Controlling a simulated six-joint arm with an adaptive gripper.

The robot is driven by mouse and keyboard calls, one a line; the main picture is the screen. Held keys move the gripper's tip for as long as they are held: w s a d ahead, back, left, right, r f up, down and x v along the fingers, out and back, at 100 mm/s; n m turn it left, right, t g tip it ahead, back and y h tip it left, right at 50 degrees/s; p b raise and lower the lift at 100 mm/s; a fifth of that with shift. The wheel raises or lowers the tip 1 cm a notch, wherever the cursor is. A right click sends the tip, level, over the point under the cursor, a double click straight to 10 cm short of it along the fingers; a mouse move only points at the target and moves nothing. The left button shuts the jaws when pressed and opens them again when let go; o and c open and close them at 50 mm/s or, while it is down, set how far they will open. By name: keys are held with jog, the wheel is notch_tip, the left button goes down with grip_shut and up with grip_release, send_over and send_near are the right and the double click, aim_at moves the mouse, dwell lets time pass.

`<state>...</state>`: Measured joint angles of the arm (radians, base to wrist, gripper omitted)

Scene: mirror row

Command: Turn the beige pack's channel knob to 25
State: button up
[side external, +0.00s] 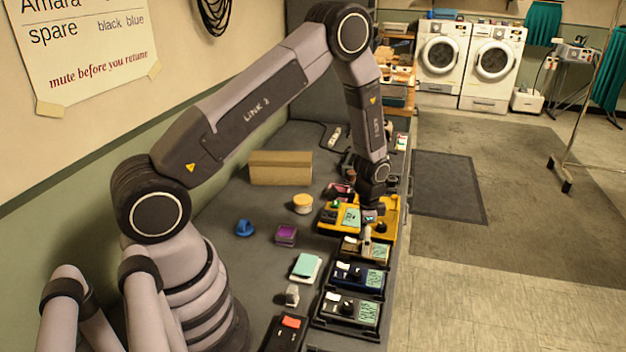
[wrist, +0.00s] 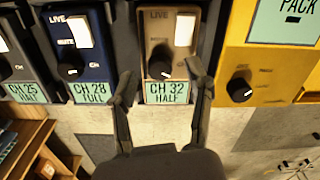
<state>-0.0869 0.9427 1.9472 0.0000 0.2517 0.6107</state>
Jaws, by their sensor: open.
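The beige pack (wrist: 172,25) lies in a row of packs. It has a black knob (wrist: 160,67), a lit white LIVE switch (wrist: 184,29) and a teal label (wrist: 167,92) reading "CH 32 HALF". In the side external view the beige pack (side external: 351,247) is partly hidden by my gripper (side external: 369,232). My gripper is open in the wrist view (wrist: 160,76), with one finger on each side of the beige pack's knob and nothing held. Whether the fingers touch the knob cannot be told.
A blue pack (wrist: 70,45) labelled "CH 28 FULL" and a grey pack (wrist: 15,45) labelled "CH 25 HALF" stand to the left in the wrist view. A yellow pack (wrist: 265,70) with a black knob is close on the right. Loose items lie on the grey bench (side external: 250,270).

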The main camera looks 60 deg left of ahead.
jog(key=shift+f, duration=0.35)
grip_shut()
jog(key=shift+n, duration=1.6)
grip_release()
notch_tip(320, 180, up, 12)
jog(key=shift+r, duration=0.1)
